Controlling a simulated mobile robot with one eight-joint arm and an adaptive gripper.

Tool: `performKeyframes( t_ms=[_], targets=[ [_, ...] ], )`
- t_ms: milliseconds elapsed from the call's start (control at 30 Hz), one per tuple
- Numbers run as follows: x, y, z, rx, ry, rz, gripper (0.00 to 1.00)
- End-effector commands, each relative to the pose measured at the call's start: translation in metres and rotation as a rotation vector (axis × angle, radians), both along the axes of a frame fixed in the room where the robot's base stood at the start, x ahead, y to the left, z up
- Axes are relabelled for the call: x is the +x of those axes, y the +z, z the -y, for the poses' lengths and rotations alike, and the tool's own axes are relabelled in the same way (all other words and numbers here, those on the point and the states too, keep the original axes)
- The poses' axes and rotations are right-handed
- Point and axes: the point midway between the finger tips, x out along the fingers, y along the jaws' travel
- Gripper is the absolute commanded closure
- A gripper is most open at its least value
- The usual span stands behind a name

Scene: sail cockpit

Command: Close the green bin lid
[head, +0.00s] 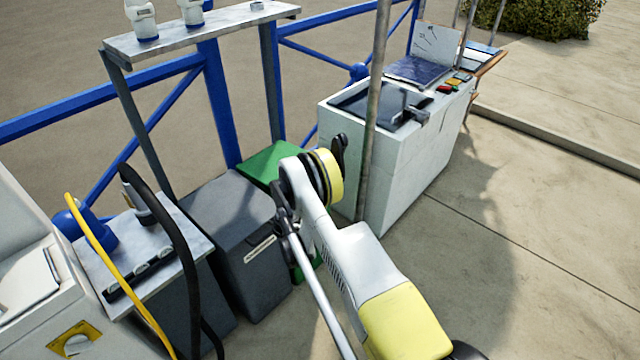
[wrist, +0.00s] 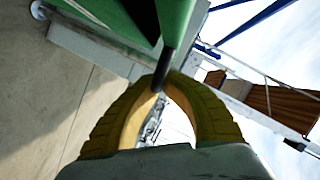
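The green bin (head: 305,268) stands behind my arm, beside a grey bin. Its green lid (head: 270,158) shows as a sloping panel above and behind the arm; the rest is hidden, and I cannot tell exactly how far it stands open. A thin dark bar (wrist: 172,55) runs down from the green part to between my fingertips. My gripper (wrist: 162,82) has its yellow fingers drawn together around this bar. In the head view the fingers are hidden by my arm.
The grey bin (head: 228,205) is close on the left. A white counter unit (head: 395,175) and a thin upright pole (head: 374,110) stand close on the right. Black and yellow hoses (head: 100,255) hang at the left. Open paving (head: 530,230) lies to the right.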

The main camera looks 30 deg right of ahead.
Motion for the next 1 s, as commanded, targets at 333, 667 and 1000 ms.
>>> performKeyframes(
  t_ms=[333,667,1000],
  targets=[
    [0.001,0.0,-0.001,0.0,0.003,0.001,0.8],
    [0.001,0.012,0.0,0.0,0.001,0.0,0.8],
    [0.001,0.078,-0.001,0.0,0.003,0.001,0.8]
  ],
)
